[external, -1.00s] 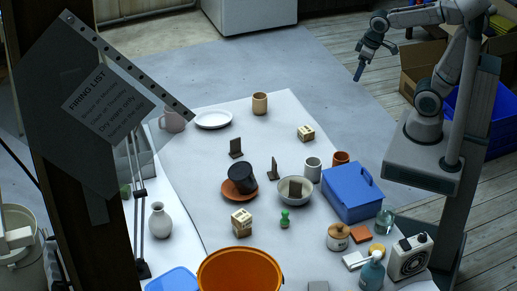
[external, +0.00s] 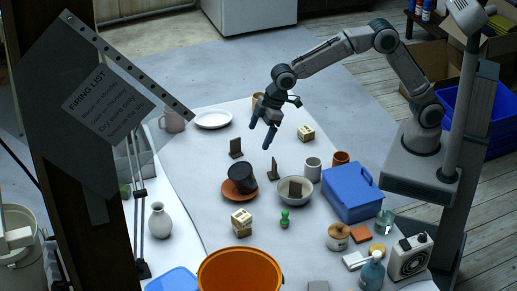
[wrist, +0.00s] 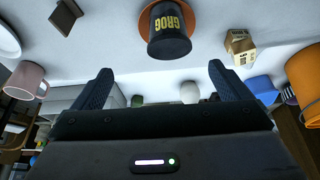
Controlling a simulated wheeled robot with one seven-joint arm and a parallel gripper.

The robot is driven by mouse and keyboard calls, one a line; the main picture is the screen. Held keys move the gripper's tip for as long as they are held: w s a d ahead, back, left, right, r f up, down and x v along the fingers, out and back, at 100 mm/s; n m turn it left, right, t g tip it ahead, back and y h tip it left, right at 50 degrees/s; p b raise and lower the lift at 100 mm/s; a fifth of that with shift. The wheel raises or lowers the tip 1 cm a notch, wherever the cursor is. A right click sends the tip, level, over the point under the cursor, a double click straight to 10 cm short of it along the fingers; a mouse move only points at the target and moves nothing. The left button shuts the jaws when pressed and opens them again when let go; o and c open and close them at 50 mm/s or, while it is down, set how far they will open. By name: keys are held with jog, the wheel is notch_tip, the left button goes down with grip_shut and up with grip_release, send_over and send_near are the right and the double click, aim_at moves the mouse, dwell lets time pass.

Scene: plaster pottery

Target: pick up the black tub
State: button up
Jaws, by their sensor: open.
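The black tub (external: 242,178) sits tilted on an orange-brown saucer (external: 229,194) near the middle of the white table in the external view. In the wrist view the tub (wrist: 169,32) carries the yellow word GROG and shows ahead of my fingers, with part of the saucer (wrist: 196,14) behind it. My gripper (external: 262,135) is open and empty, above the table, up and to the right of the tub in the external view. Both dark fingers of my gripper (wrist: 162,88) show wide apart in the wrist view, with nothing between them.
A white bowl (external: 311,190) holding a dark upright piece, another dark upright piece (external: 273,168) and wooden blocks (external: 242,221) stand near the tub. A blue lidded box (external: 349,193) is to the right, and a large orange bucket (external: 239,258) is at the front.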

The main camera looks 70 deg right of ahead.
aim_at(245, 167)
jog(key=x, duration=0.5)
jog(key=a+p+x, duration=0.1)
jog(key=x, duration=0.4)
jog(key=p+x, duration=0.1)
jog(key=x, duration=0.4)
jog(key=shift+s+a+f, duration=0.1)
jog(key=shift+s+a, duration=0.1)
jog(key=shift+a, duration=0.25)
